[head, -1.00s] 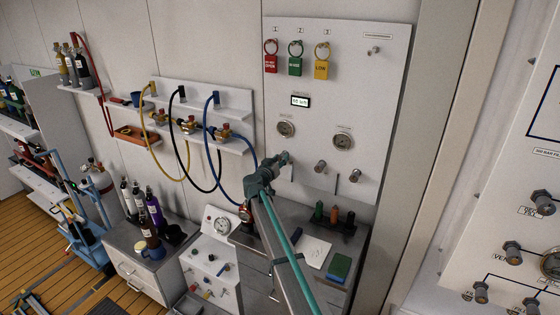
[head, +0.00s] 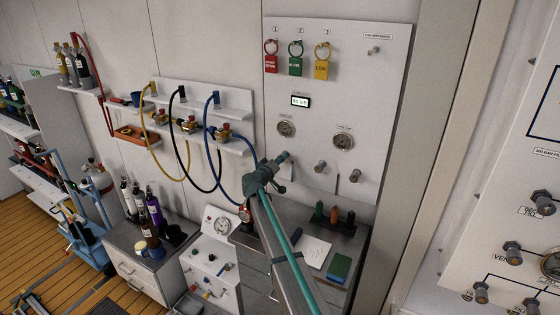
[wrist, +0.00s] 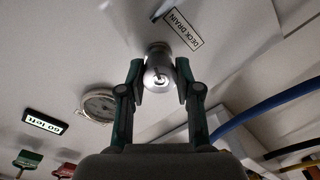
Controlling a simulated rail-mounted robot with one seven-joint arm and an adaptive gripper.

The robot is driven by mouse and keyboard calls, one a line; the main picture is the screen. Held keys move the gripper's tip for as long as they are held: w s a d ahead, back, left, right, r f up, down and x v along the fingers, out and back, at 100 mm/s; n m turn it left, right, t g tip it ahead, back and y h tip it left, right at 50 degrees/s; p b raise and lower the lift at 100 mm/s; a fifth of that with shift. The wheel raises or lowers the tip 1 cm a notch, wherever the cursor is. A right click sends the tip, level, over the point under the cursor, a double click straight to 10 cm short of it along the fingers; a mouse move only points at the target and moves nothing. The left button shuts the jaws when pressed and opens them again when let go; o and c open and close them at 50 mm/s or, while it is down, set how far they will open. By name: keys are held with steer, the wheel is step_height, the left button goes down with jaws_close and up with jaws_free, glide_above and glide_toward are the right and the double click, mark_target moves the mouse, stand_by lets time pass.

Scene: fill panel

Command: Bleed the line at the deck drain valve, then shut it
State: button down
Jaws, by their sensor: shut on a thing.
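The deck drain valve is a round silver knob (wrist: 159,68) on the pale panel, with a DECK DRAIN label (wrist: 183,29) beside it in the wrist view. My gripper (wrist: 159,82) has one dark green finger on each side of the knob and is shut on it. In the head view my gripper (head: 279,160) is at the lower left of the panel (head: 388,100) and hides the knob. A pressure gauge (wrist: 99,104) and a small display (wrist: 45,122) show in the wrist view; the needle is too small to read.
Two other knobs (head: 320,167) stick out right of my gripper. Red, green and yellow tags (head: 295,66) hang above. Blue, black and yellow hoses (head: 233,160) loop at the left. A cabinet top with a green block (head: 339,267) lies below.

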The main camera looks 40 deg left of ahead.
steer(key=shift+f, duration=0.1)
steer(key=c, duration=0.8)
jaws_free()
steer(key=shift+s, duration=0.1)
steer(key=v, duration=1.1)
steer(key=shift+s+d, duration=0.1)
steer(key=shift+s, duration=0.3)
